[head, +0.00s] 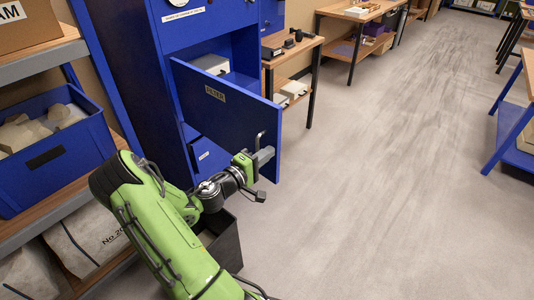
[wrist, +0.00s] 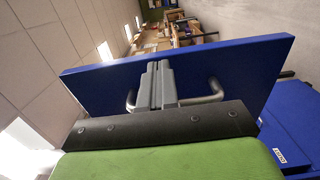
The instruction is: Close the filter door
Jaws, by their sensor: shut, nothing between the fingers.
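The filter door (head: 222,118) is a blue panel with a label, standing open and swung out from the blue cabinet (head: 195,25). Its metal bar handle (head: 260,141) is near the door's free edge. My gripper (head: 265,156) is at the handle, its grey fingers shut together. In the wrist view the door (wrist: 240,65) fills the middle, and the shut fingers (wrist: 156,85) lie between the two ends of the handle (wrist: 205,97). I cannot tell whether the fingers touch the handle or the door face. The cabinet opening behind the door holds a white box (head: 211,64).
A shelf with a blue bin (head: 50,150) stands on the left. A dark open box (head: 222,240) is on the floor below my arm. A wooden bench (head: 296,50) stands behind the door. The grey floor (head: 390,170) to the right is clear.

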